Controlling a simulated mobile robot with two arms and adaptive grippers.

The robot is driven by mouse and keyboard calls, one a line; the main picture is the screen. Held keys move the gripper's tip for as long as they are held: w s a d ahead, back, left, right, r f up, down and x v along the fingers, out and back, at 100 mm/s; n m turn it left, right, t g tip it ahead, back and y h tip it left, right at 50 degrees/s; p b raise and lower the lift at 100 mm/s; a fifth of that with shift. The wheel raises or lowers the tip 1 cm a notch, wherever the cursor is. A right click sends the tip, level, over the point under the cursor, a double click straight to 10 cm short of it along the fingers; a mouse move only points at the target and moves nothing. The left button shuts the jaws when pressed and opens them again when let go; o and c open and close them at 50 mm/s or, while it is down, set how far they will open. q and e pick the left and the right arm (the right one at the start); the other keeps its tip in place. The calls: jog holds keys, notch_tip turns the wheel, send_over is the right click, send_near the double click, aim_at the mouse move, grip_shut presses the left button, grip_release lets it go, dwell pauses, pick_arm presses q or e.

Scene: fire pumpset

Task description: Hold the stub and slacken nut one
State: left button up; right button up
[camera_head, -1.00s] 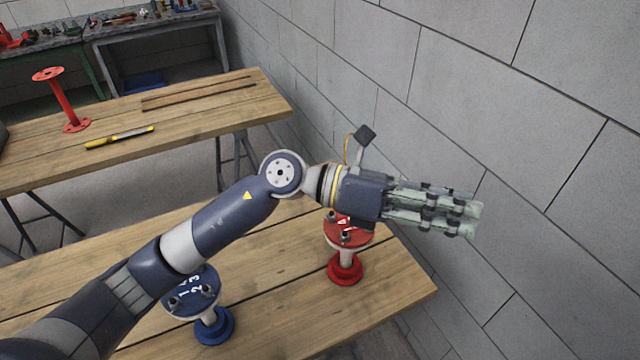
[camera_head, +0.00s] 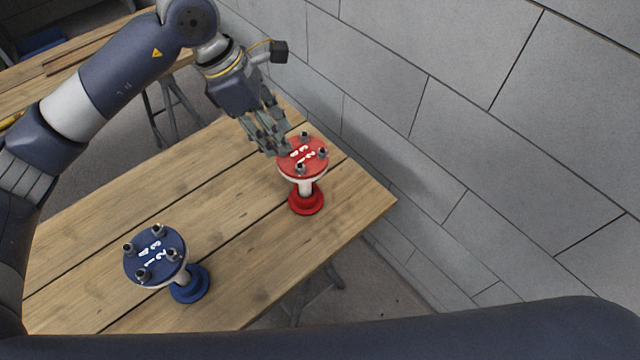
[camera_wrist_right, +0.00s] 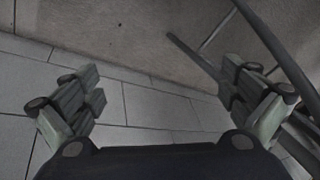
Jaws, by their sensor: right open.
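A red stub (camera_head: 305,190) stands upright near the table's right end, with a round red numbered flange on top carrying several dark nuts. A blue stub (camera_head: 183,278) stands at the lower left, with a similar numbered blue flange and nuts. My left gripper (camera_head: 277,152) reaches down from above, its fingertips close to the left edge of the red flange; I cannot tell whether they touch it or how wide they are spread. My right gripper (camera_wrist_right: 168,95) is open and empty in the right wrist view, with grey floor and wall between its fingers.
Both stubs stand on a wooden table (camera_head: 220,200) with clear boards between them. A grey block wall (camera_head: 480,120) runs along the right. Another wooden table (camera_head: 85,75) is behind, at the upper left. My own dark body parts cross the bottom edge.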

jog(key=w+a+r+m+t+y, duration=0.25)
jog(key=w+a+r+m, duration=0.2)
jog(key=w+r, duration=0.3)
jog(key=w+a+r+m+t+y, duration=0.1)
jog(key=w+a+r+m+t, duration=0.2)
jog(key=w+r+m, duration=0.45)
jog(key=w+a+r+m+t, duration=0.2)
jog(key=r+m, duration=0.3)
jog(key=r, duration=0.5)
jog(key=w+a+r+m+t+y, duration=0.1)
jog(key=w+a+r+m+t, duration=0.1)
jog(key=r, duration=0.8)
jog(key=w+a+r+m+t, duration=0.3)
jog(key=a+r+m, duration=0.3)
jog(key=r, duration=0.5)
jog(key=shift+w+m+y, duration=0.35)
jog(key=shift+w+m, duration=0.35)
jog(key=shift+m, duration=0.7)
jog(key=shift+w+r, duration=0.15)
jog(key=shift+w, duration=0.3)
send_near(293, 138)
jog(key=x, duration=0.5)
jog(key=shift+f, duration=0.25)
jog(key=c, duration=1.5)
